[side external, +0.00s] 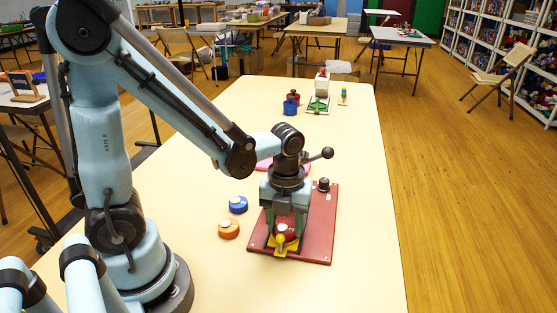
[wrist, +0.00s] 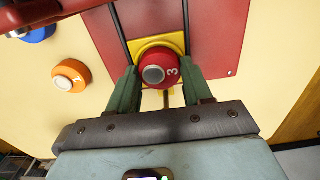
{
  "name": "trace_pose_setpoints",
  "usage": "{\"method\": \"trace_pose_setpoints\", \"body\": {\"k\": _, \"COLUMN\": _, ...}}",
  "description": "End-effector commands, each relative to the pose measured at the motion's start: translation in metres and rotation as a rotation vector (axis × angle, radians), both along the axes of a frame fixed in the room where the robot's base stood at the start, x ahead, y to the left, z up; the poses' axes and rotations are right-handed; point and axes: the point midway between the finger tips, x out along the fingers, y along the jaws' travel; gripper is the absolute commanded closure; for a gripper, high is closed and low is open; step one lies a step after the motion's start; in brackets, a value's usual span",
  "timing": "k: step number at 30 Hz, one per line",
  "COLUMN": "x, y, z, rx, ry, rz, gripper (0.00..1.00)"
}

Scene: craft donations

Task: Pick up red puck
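The red puck (side external: 287,232) sits on a yellow square piece on the red board (side external: 322,215). In the wrist view the red puck (wrist: 172,73) shows a grey centre and a white "3", with the yellow piece (wrist: 146,45) under it. My gripper (side external: 285,225) is directly over it, pointing down. In the wrist view my gripper's (wrist: 160,68) two green fingers stand on either side of the puck, with a slight gap showing at each side. It looks open around the puck, which appears to rest on the yellow piece.
An orange puck (side external: 229,230) and a blue puck (side external: 238,204) lie on the cream table left of the board. A dark knob (side external: 323,184) stands on the board's far part. Red and blue items (side external: 291,104) and a green piece (side external: 318,105) are far back. The table's right side is clear.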

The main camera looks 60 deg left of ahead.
Motion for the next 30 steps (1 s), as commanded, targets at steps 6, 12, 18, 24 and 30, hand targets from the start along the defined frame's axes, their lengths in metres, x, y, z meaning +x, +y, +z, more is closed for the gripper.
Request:
{"method": "trace_pose_setpoints", "body": {"k": 6, "x": 0.0, "y": 0.0, "z": 0.0, "rx": 0.0, "ry": 0.0, "rz": 0.0, "gripper": 0.7}}
{"method": "trace_pose_setpoints", "body": {"k": 12, "x": 0.0, "y": 0.0, "z": 0.011, "rx": 0.0, "ry": 0.0, "rz": 0.0, "gripper": 0.7}}
{"method": "trace_pose_setpoints", "body": {"k": 18, "x": 0.0, "y": 0.0, "z": 0.025, "rx": 0.0, "ry": 0.0, "rz": 0.0, "gripper": 0.7}}
{"method": "trace_pose_setpoints", "body": {"k": 24, "x": 0.0, "y": 0.0, "z": 0.04, "rx": 0.0, "ry": 0.0, "rz": 0.0, "gripper": 0.7}}
{"method": "trace_pose_setpoints", "body": {"k": 30, "x": 0.0, "y": 0.0, "z": 0.054, "rx": 0.0, "ry": 0.0, "rz": 0.0, "gripper": 0.7}}
